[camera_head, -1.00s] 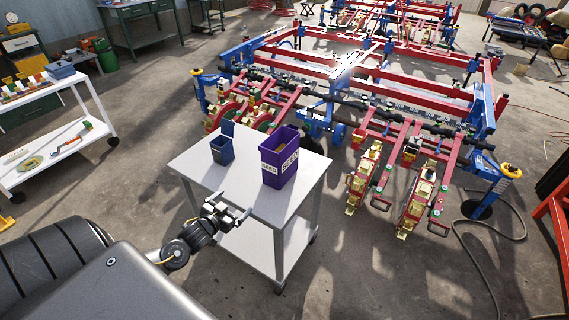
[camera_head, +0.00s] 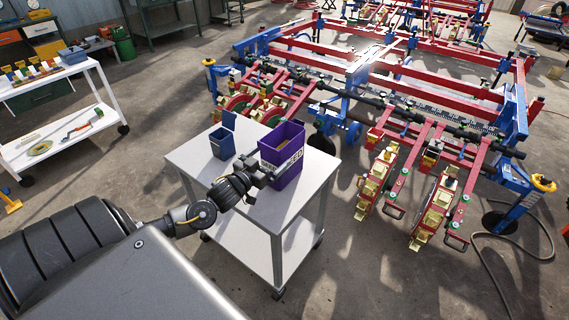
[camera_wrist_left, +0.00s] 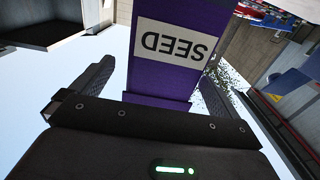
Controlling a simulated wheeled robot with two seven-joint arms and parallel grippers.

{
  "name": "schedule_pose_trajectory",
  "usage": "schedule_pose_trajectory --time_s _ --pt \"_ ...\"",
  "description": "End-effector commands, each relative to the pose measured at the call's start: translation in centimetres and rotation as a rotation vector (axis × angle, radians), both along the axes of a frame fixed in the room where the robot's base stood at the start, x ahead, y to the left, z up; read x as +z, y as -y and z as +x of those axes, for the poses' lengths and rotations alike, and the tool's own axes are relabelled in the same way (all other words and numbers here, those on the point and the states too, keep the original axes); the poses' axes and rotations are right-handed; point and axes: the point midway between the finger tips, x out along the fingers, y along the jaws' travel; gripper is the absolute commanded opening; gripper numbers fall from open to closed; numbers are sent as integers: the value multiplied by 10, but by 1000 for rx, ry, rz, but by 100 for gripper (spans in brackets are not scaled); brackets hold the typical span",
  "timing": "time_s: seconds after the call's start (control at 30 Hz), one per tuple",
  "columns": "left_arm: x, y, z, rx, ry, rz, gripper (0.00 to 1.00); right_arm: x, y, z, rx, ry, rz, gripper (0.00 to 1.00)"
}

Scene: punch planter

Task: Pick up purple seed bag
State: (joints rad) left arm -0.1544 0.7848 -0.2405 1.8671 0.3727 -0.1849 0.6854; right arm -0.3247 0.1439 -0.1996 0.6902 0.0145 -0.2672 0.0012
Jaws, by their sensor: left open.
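The purple seed bag (camera_head: 283,153) stands upright on the white cart (camera_head: 290,207), with its top open and a white SEED label. In the left wrist view the purple bag (camera_wrist_left: 160,75) fills the middle, label upside down, between the two fingers. My left gripper (camera_head: 258,172) is at the near side of the bag, covering part of its lower left. It is open, with one finger on either side of the bag in the wrist view; I cannot tell whether they touch it. My right gripper is not in view.
A small blue bin (camera_head: 222,141) stands on the cart left of the bag. A white shelf table (camera_head: 60,137) is at the left. A large red and blue planter machine (camera_head: 400,100) stands behind and to the right. The cart's front top is bare.

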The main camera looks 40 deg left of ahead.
Motion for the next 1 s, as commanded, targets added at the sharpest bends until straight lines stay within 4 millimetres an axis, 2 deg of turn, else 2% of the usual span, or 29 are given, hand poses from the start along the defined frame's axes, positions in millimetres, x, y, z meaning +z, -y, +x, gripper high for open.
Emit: schedule_pose_trajectory --time_s 0.27,0.6,0.9,1.0 --pt "0 0 11 -1 1 0 100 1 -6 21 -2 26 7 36" --pt "-4 -5 54 -2 0 -1 100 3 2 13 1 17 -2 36" --pt "-4 -5 58 -3 0 -1 100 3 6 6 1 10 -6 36" --pt "-4 -5 58 -3 0 -1 87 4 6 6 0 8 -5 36"
